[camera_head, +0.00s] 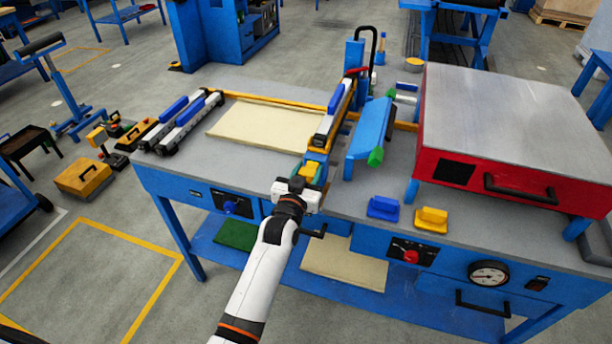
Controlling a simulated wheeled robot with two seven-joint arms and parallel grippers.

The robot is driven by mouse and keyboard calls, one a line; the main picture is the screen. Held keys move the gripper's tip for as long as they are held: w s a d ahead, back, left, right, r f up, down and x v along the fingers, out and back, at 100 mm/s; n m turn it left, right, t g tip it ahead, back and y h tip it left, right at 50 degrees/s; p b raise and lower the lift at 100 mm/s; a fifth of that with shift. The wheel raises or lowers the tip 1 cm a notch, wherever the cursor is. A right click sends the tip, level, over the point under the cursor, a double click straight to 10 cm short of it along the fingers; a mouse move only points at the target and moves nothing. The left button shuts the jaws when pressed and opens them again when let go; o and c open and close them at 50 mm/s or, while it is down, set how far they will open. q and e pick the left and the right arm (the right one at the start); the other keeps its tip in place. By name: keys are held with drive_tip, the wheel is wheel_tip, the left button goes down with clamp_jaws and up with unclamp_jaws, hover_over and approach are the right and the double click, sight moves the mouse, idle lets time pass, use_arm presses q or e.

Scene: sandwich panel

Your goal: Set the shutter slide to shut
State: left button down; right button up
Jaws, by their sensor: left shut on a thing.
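My left gripper (297,192) is at the front edge of the grey-topped blue workbench, at the near end of the beam. Its white body hides the fingertips and what they are shut on. A yellow-and-green piece (310,172) shows just beyond it; I cannot tell whether the fingers touch it. I cannot single out the shutter slide for sure. On the bench front, a blue knob (231,207) sits on a dark plate to the left, and a red knob (410,256) sits on a dark plate to the right. Both are clear of the gripper. My right gripper is out of view.
A red box with a grey lid (515,110) stands at the right of the bench. A blue block (383,207) and a yellow block (431,218) lie near the front edge. A cream panel (265,123) lies left of the beam (335,105). A dial (488,274) is at the right front.

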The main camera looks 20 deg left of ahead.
use_arm(q)
drive_tip(key=c, duration=1.3)
unclamp_jaws()
drive_tip(key=shift+r, duration=0.2)
drive_tip(key=o, duration=0.5)
drive_tip(key=shift+w+f, duration=0.2)
drive_tip(key=shift+w, duration=0.05)
drive_tip(key=shift+c, duration=0.2)
drive_tip(key=shift+s, duration=0.2)
drive_tip(key=s+b, duration=0.1)
drive_tip(key=s, duration=1)
drive_tip(key=shift+s+a, duration=0.15)
drive_tip(key=shift+s, duration=0.2)
